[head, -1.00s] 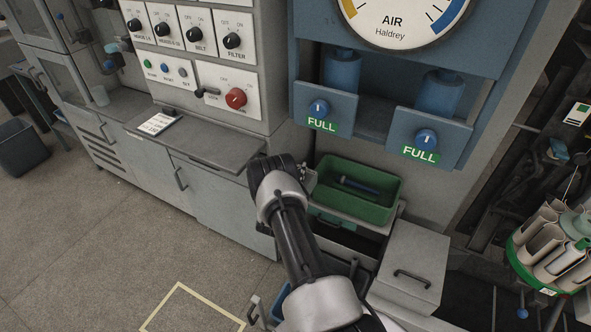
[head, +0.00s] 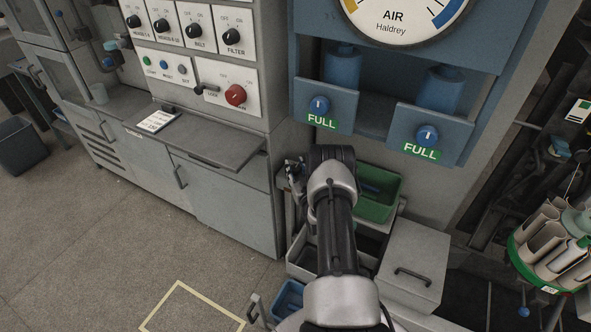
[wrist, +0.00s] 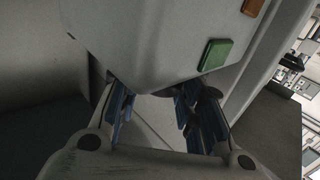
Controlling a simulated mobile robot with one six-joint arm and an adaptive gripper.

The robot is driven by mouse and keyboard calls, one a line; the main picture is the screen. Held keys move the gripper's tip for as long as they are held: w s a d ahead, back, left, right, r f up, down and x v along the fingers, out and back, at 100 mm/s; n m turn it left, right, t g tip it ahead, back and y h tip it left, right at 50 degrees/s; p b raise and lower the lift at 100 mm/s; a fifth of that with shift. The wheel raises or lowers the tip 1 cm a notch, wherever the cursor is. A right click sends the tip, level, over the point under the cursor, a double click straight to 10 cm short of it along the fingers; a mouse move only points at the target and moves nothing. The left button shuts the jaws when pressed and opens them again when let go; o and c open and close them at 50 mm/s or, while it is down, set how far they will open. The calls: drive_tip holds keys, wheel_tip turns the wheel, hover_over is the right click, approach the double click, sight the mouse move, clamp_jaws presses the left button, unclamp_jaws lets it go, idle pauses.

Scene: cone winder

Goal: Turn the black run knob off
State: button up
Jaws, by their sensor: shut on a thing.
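A row of black knobs sits on white plates at the upper left of the head view. They include a far-left knob (head: 133,21), a second knob (head: 162,29), the BELT knob (head: 194,31) and the FILTER knob (head: 233,37). I read no "run" label, and their pointer positions are too small to tell. My gripper (head: 293,172) is low and right of this panel, well apart from it. In the wrist view its blue-padded fingers (wrist: 155,112) are around the lower end of a pale grey block (wrist: 150,45) with green and orange patches. I cannot identify this block surely.
Below the knobs are small coloured buttons (head: 165,68), a black lever (head: 206,89) and a red knob (head: 235,95). A grey shelf (head: 205,143) juts out underneath. A green bin (head: 380,200) is beside my arm. Blue FULL knobs (head: 319,105) are above.

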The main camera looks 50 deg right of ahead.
idle(0.4)
drive_tip(key=o, duration=1)
drive_tip(key=v, duration=1.2)
drive_tip(key=shift+d, duration=0.1)
